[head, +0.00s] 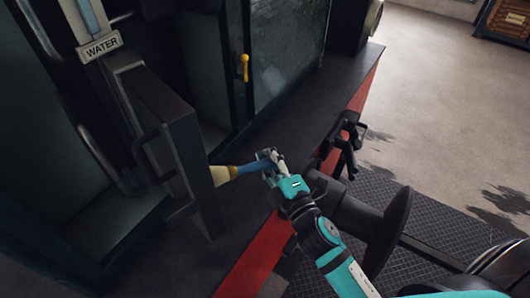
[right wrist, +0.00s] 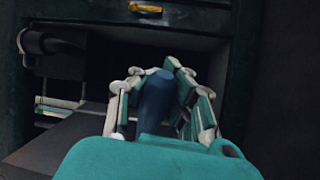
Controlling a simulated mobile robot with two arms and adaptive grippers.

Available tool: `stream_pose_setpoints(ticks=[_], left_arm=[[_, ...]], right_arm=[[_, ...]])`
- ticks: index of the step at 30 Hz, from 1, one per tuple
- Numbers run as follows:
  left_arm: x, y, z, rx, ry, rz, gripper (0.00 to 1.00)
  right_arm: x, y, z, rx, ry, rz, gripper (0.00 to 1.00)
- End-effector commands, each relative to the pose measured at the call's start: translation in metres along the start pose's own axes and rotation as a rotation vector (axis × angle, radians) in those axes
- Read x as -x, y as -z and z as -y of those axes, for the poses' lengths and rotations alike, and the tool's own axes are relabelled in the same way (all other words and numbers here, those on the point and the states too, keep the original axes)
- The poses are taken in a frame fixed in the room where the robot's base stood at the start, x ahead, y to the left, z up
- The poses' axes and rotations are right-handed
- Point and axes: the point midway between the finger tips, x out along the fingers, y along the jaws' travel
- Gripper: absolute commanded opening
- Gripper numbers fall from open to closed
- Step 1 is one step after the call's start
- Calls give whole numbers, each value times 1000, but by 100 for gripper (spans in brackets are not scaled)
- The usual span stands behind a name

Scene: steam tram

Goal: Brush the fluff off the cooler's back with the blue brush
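My right gripper (head: 272,166) is shut on the blue handle of the blue brush (head: 246,168). The brush points left, and its cream bristles (head: 220,175) meet the right edge of a tall dark grey box, which may be the cooler (head: 190,147). I cannot tell whether they touch it or pass behind it. In the right wrist view the blue handle (right wrist: 157,100) stands between the fingers (right wrist: 155,82). I make out no fluff; the box's far side is hidden. My left gripper is not in view.
A gauge marked WATER (head: 100,47) and pipes stand left of the box. A yellow handle (head: 244,68) is on the dark cabinet behind. A red-edged ledge (head: 258,250) runs below, with a buffer (head: 385,235) and coupling hook (head: 345,145) near my right arm. Open floor (head: 430,70) lies to the right.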

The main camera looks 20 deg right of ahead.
Motion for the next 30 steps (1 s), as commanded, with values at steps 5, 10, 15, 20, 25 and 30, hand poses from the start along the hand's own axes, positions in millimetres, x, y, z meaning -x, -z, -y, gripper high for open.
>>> stream_pose_setpoints(ticks=[5,10,15,20,25,30], left_arm=[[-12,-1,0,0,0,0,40],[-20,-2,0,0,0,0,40],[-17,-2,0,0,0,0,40],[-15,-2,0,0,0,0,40],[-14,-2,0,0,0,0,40],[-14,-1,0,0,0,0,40]], right_arm=[[1,-2,13,0,0,1,0],[2,-4,21,0,0,1,0],[-4,-2,20,-1,-2,0,0],[-17,2,22,-2,-2,-1,0],[-28,5,24,-1,-1,0,0],[-32,6,25,-1,-2,-1,0]])
